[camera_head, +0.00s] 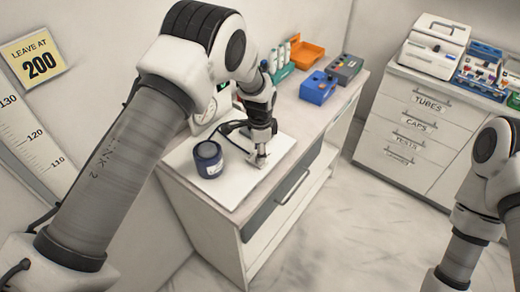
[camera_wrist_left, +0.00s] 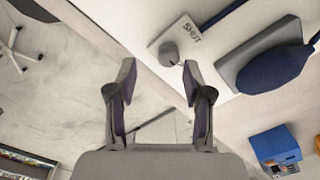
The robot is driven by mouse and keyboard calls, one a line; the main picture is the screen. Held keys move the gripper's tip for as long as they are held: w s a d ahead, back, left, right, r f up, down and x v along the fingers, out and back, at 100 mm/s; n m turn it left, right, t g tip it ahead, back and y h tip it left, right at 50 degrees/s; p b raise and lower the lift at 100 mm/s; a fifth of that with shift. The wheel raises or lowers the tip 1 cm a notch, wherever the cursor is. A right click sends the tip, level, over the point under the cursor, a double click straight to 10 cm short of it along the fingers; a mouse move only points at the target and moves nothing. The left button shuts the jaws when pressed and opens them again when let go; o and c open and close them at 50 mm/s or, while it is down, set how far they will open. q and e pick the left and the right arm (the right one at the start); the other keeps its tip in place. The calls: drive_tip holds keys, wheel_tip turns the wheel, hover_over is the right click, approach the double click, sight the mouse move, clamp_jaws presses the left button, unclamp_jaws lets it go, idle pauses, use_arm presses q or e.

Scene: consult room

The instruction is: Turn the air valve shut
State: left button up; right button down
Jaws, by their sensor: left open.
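In the left wrist view, a small grey rounded knob (camera_wrist_left: 168,53), apparently the air valve, sits on a white board (camera_wrist_left: 160,38) beside the word SHUT. My left gripper (camera_wrist_left: 158,78) is open and empty. Its fingertips are apart, with the knob just beyond the gap between them. In the head view my left gripper (camera_head: 258,157) points down over the right part of the white board (camera_head: 232,182) and hides the valve. A navy cuff-like roll (camera_head: 208,160) stands on the board to its left. My right gripper is outside the view.
A yellow sign (camera_head: 33,58) on the wall reads LEAVE AT 200. A blue box (camera_head: 318,88) and an orange bin (camera_head: 306,54) are farther back. A drawer cabinet (camera_head: 410,125) stands right.

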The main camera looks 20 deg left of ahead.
use_arm(q)
drive_tip(key=f, duration=0.1)
drive_tip(key=w+f, duration=0.1)
drive_tip(key=a+f, duration=0.1)
drive_tip(key=shift+w+f, duration=0.15)
drive_tip(key=shift+f, duration=0.15)
drive_tip(key=shift+d, duration=0.1)
drive_tip(key=shift+d+r, duration=0.1)
drive_tip(key=shift+s+d+r, duration=0.1)
drive_tip(key=shift+s+r, duration=0.1)
drive_tip(key=shift+s, duration=0.1)
clamp_jaws()
drive_tip(key=shift+f, duration=0.1)
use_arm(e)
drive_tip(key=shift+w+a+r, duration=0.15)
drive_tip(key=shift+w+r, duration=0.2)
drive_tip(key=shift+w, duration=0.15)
